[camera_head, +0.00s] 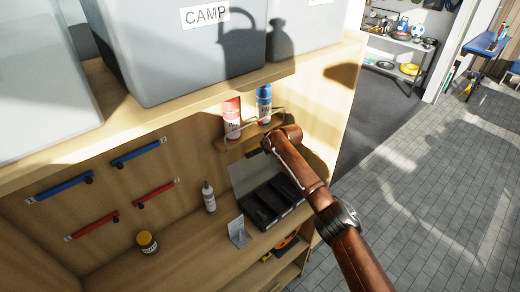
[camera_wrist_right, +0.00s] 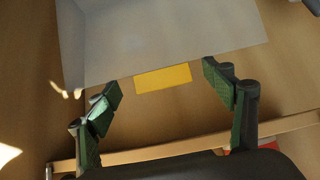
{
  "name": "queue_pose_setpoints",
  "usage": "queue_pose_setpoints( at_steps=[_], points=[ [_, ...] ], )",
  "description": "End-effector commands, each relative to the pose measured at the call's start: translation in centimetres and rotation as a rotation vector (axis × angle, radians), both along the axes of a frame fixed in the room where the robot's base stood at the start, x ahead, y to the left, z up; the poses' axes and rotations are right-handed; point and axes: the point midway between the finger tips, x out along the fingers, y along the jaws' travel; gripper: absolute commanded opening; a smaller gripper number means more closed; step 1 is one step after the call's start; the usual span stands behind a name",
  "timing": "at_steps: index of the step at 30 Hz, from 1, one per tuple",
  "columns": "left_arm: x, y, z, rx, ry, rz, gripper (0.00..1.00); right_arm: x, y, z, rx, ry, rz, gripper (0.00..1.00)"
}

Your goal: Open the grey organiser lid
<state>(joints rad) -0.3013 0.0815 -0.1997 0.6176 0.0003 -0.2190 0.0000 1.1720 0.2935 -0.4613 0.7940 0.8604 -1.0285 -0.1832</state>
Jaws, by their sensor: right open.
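The organiser (camera_head: 290,207) stands on the bench, a dark box with its compartments exposed. Its grey, see-through lid (camera_head: 243,176) is raised at the back and looks roughly upright. In the right wrist view the lid is the pale grey panel (camera_wrist_right: 160,35), with a yellow rectangle (camera_wrist_right: 163,79) at its edge. My right gripper (camera_wrist_right: 161,76) is open there, its green-padded fingers either side of that rectangle, with nothing held between them. I cannot tell whether it touches the lid. In the head view my right arm hides most of the gripper. My left gripper is out of view.
A red spray can (camera_head: 232,118) and a blue one (camera_head: 264,103) stand on a small shelf close to my right arm. A grey bottle (camera_head: 209,197), a folded card (camera_head: 238,232) and a yellow-capped jar (camera_head: 147,242) are on the bench. An upper shelf (camera_head: 170,112) holds large bins.

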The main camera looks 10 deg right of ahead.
Motion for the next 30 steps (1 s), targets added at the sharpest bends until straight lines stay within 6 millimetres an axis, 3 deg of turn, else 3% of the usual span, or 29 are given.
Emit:
queue_pose_setpoints(
  at_steps=[8,22,30],
  points=[
    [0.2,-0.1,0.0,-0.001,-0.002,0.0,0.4,-1.2,-0.9,1.5,0.001,-0.002,0.001,0.75],
    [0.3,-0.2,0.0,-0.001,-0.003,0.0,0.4,-5.8,-4.0,7.5,0.0,-0.002,0.0,0.75],
    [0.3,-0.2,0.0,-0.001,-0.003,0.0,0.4,-6.8,-4.6,8.7,0.001,-0.001,0.0,0.75]
  ],
)
